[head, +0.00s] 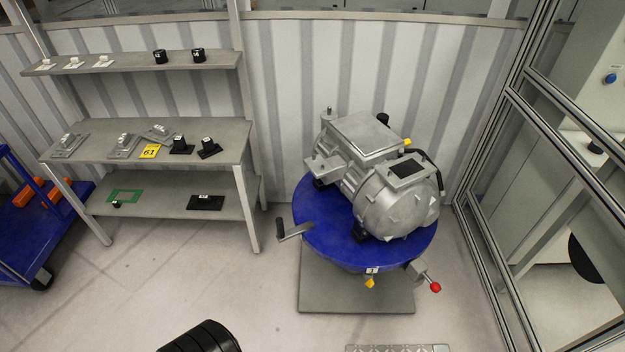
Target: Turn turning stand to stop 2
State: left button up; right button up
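The turning stand has a round blue turntable (312,222) on a grey base plate (330,290). A grey metal drive unit (365,165) sits on the turntable. A crank handle (293,232) with a dark grip sticks out at the turntable's left. A lever with a red knob (435,287) sticks out at the front right. A small white number label (372,270) is on the front rim, directly above a yellow pointer (370,283); the number is too small to read surely.
A grey shelf rack (180,145) with small parts and a yellow "61" tag (150,151) stands at the left. A blue cart (25,235) is beyond it. A framed glass partition (500,180) stands close at the right. The floor (200,280) left of the stand is clear.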

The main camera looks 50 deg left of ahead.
aim_at(358, 207)
jog(key=u, duration=1.05)
